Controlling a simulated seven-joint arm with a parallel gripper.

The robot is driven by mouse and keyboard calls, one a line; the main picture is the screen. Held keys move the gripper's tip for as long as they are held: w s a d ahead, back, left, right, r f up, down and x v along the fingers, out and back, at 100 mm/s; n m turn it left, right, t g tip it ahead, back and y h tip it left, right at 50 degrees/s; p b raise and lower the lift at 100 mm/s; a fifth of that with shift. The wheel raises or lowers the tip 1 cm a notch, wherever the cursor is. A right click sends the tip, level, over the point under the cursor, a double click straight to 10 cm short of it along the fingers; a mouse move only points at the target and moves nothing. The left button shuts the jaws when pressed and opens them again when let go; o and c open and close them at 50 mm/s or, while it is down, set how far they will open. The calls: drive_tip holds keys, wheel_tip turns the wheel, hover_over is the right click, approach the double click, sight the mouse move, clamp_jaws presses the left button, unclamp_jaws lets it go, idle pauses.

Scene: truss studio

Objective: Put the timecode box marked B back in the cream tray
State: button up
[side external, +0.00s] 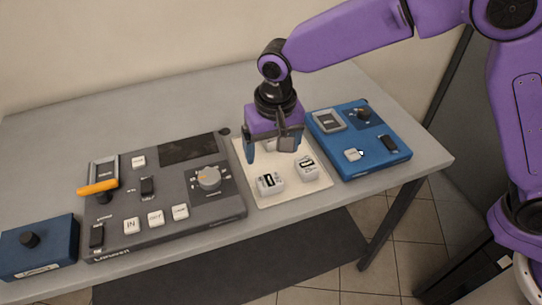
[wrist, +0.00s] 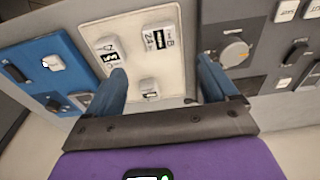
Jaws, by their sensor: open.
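The cream tray (side external: 296,193) lies flat on the table between two panels; it also shows in the wrist view (wrist: 140,62). A white timecode box with a dark display (side external: 270,183) is near its front edge, and it shows in the wrist view (wrist: 155,39). A second white box (side external: 307,167) stands to its right, also in the wrist view (wrist: 109,48). A smaller white piece (wrist: 149,89) lies further back. The letters are too small to tell which is B. My gripper (side external: 272,152) is open and empty above the tray's back part, fingers pointing down (wrist: 161,66).
A grey control panel (side external: 160,195) with a knob and orange-handled lever stands left of the tray. A blue panel (side external: 360,137) with a white key (side external: 354,154) stands close on the right. A small blue box (side external: 40,246) is at far left. The table's back is clear.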

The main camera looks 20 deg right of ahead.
drive_tip(key=shift+r, duration=0.4)
drive_tip(key=shift+s+d, duration=0.1)
drive_tip(key=s+d+r+n, duration=0.2)
drive_tip(key=s+d+n, duration=0.4)
drive_tip(key=s+d, duration=0.7)
drive_tip(key=s+d+r+n+g, duration=0.1)
drive_tip(key=s+d+n, duration=0.5)
drive_tip(key=s+d, duration=0.7)
drive_tip(key=d+r, duration=0.1)
drive_tip(key=d, duration=0.4)
drive_tip(key=shift+d+n, duration=0.3)
drive_tip(key=shift+d, duration=0.1)
drive_tip(key=shift+w, duration=0.1)
